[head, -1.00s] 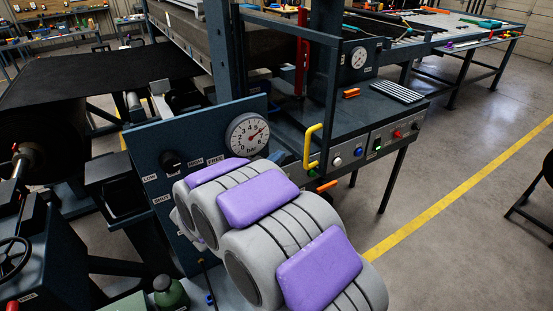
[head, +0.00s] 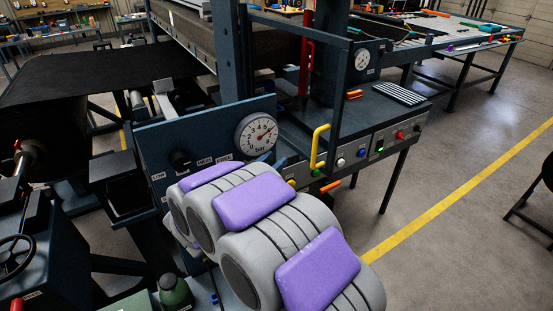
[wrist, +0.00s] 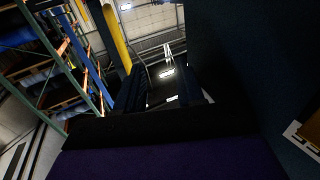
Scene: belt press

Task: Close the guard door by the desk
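The guard door (head: 338,95) is a dark, thin-framed door standing out from the press beside the control desk (head: 385,112). Its yellow handle (head: 321,147) hangs upright at the lower part of the frame, in front of the desk's button panel. In the wrist view a yellow bar (wrist: 116,40), apparently this handle, is at upper left. My gripper (wrist: 160,88) shows there as two dark blue fingers spread apart with an empty gap; the bar is beyond and left of them, not between them. In the head view my grey and purple arm hides most of the gripper, below the handle.
A red handle (head: 306,66) is on the press behind the door.

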